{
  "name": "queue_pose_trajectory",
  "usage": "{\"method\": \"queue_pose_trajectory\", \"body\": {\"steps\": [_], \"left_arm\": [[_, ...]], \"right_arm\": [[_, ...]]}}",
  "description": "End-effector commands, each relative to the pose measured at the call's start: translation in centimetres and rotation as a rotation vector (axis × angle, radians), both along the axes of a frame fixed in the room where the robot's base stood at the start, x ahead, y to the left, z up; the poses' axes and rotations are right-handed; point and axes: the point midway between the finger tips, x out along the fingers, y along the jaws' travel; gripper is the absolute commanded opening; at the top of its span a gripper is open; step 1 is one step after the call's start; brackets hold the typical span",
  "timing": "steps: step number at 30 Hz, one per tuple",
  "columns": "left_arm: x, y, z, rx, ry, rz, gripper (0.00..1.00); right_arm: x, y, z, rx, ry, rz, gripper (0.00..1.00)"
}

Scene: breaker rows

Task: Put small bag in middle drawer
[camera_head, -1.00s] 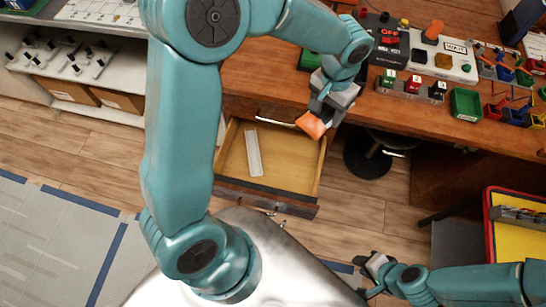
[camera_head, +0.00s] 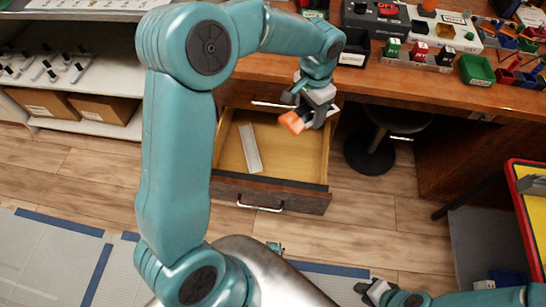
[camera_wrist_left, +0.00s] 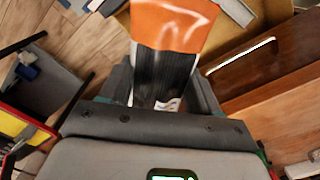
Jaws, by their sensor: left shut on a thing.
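The small bag, orange with a dark ribbed part (camera_wrist_left: 170,28), is between the fingers of my left gripper (camera_wrist_left: 165,85) in the left wrist view. In the head view its orange end (camera_head: 291,122) sticks out to the left of my left gripper (camera_head: 306,110). The bag is held above the right part of an open drawer (camera_head: 285,168) under the workbench. The drawer has a wooden floor with a long pale strip (camera_head: 250,148) on it. My right gripper (camera_head: 372,291) is at the bottom edge of the head view, away from the drawer; its fingers are too small to read.
The wooden workbench (camera_head: 400,82) above the drawer carries several small bins and boxes, among them a green bin (camera_head: 476,69). A black stool (camera_head: 370,152) stands right of the drawer. A shelf with cardboard boxes (camera_head: 103,108) is at the left. A yellow tray with a red rim (camera_head: 512,172) is at the right.

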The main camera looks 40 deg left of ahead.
Motion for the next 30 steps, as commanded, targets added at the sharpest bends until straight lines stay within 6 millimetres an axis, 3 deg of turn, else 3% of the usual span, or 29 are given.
{"method": "queue_pose_trajectory", "body": {"steps": [1,9,20,30], "left_arm": [[0.2,0.7,-3.6,0.000,0.000,0.001,0.30],[0.5,3.7,-11.0,0.000,0.000,0.009,0.30],[0.3,5.0,-15.2,0.000,0.004,0.021,0.30],[0.2,4.9,-25.1,0.000,0.006,0.021,0.30]], "right_arm": [[0.0,0.0,-3.6,0.000,0.000,0.000,0.28],[0.0,0.0,-11.0,0.000,0.000,0.000,0.28],[0.0,0.0,-14.0,0.000,0.000,0.000,0.28],[0.2,-0.2,-17.4,-0.002,-0.003,-0.008,0.28]]}}
